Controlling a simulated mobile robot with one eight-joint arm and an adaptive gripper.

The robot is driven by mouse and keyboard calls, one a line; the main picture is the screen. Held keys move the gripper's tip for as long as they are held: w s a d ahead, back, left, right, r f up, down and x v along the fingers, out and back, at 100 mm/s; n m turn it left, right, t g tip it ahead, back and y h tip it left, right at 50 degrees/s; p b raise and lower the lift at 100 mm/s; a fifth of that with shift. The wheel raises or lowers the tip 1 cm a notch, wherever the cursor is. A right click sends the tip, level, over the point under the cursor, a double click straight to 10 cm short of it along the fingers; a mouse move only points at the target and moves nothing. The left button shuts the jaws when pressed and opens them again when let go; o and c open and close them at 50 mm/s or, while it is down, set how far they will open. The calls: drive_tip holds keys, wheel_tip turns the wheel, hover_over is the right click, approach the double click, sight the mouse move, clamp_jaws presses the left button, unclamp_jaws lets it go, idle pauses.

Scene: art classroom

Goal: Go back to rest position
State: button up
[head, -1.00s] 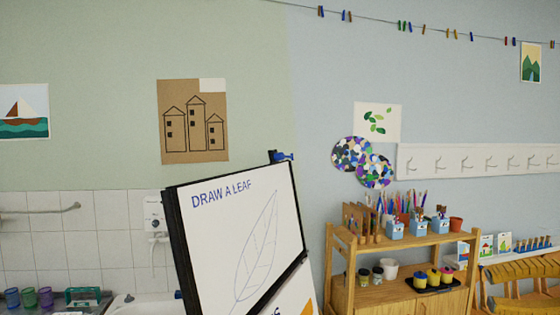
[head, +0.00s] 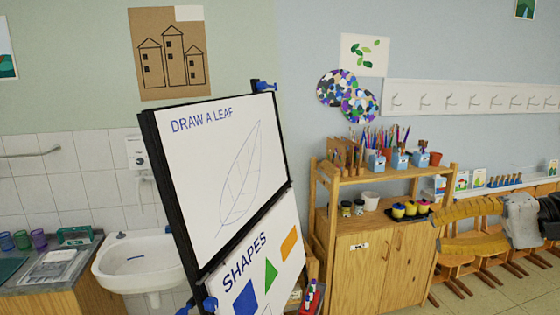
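The task line names no object. The view faces a black-framed easel (head: 172,205) with a white sheet (head: 228,160) reading "DRAW A LEAF" and a leaf outline. Below it a second sheet (head: 262,262) reads "SHAPES", with blue, green and orange shapes.
A wooden shelf cabinet (head: 365,265) with pencils and paint pots stands right of the easel. A white sink (head: 140,262) and a counter (head: 85,295) are at left. Wooden chairs (head: 480,243) line the right wall. Some floor (head: 500,297) shows at lower right.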

drive_tip(key=s+a+f+h+b, duration=0.2)
drive_tip(key=a+f+b, duration=0.15)
drive_tip(key=f, duration=0.35)
drive_tip(key=s+a+f+h+b, duration=0.2)
drive_tip(key=a+f, duration=0.3)
drive_tip(key=f, duration=0.2)
drive_tip(key=s+f+n+t+h+b, duration=0.1)
drive_tip(key=s+f+h+b, duration=0.3)
drive_tip(key=f, duration=0.8)
drive_tip(key=s+f+n+t+h+b, duration=0.1)
drive_tip(key=s+f+n+h+b, duration=0.2)
drive_tip(key=f, duration=0.9)
drive_tip(key=s+h+b, duration=0.1)
drive_tip(key=s+b, duration=0.2)
drive_tip(key=b, duration=0.2)
drive_tip(key=shift+s+a+f+t+h+b, duration=0.2)
drive_tip(key=shift+s+a+t+h+b, duration=0.1)
drive_tip(key=shift+s+a+h, duration=0.1)
